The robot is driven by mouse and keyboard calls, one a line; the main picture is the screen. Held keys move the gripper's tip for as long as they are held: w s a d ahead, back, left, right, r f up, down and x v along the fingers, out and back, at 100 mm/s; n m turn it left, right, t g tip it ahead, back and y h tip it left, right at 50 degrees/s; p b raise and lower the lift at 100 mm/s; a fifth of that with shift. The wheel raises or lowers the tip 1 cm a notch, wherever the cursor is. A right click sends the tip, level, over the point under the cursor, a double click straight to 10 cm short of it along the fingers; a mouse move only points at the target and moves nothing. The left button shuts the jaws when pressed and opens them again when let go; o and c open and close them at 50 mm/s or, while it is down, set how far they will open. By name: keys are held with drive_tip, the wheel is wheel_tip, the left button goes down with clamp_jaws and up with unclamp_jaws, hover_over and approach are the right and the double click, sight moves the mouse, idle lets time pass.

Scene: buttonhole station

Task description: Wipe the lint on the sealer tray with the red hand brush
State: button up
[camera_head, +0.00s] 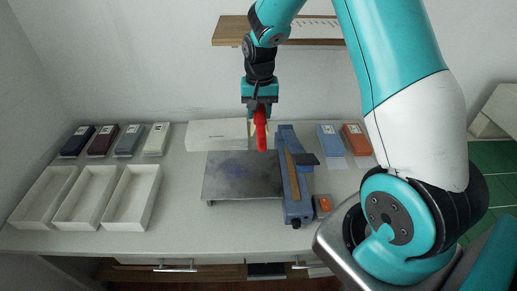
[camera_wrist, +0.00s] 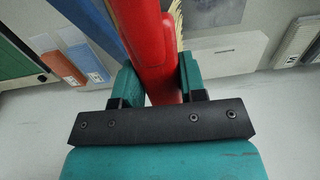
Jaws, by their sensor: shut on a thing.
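My gripper (camera_head: 260,106) is shut on the red hand brush (camera_head: 261,132). The brush hangs down from the jaws, above the back right part of the sealer tray (camera_head: 225,188). In the wrist view the brush's red handle (camera_wrist: 152,40) lies between the two teal fingers of my gripper (camera_wrist: 158,84). The sealer tray is a flat grey metal plate on the counter, left of the blue sealer (camera_head: 291,180). A faint bluish patch shows on the tray; I cannot make out lint clearly.
Three empty white bins (camera_head: 137,198) stand at the left, with several dark and pale boxes (camera_head: 128,140) behind them. A white box (camera_head: 217,134) stands behind the tray. Blue (camera_head: 329,139) and orange (camera_head: 355,139) boxes stand at the right. A wooden shelf (camera_head: 232,29) is on the wall.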

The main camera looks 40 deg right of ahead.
drive_tip(key=shift+s+a+f+b, duration=0.1)
drive_tip(key=shift+f+b, duration=4.2)
drive_tip(key=shift+f, duration=4)
drive_tip(key=shift+f+b, duration=0.6)
drive_tip(key=shift+f, duration=0.35)
drive_tip(key=shift+w+a+r, duration=0.1)
drive_tip(key=shift+w+a, duration=0.4)
drive_tip(key=shift+a, duration=0.25)
drive_tip(key=shift+w+a, duration=0.45)
drive_tip(key=shift+a, duration=0.25)
drive_tip(key=shift+w+a+f, duration=0.1)
drive_tip(key=shift+w+a, duration=0.9)
drive_tip(key=shift+a, duration=0.55)
drive_tip(key=shift+w+a+f, duration=0.1)
drive_tip(key=shift+w+a, duration=0.9)
drive_tip(key=shift+a, duration=0.5)
drive_tip(key=shift+w+a, duration=1)
drive_tip(key=shift+a, duration=0.55)
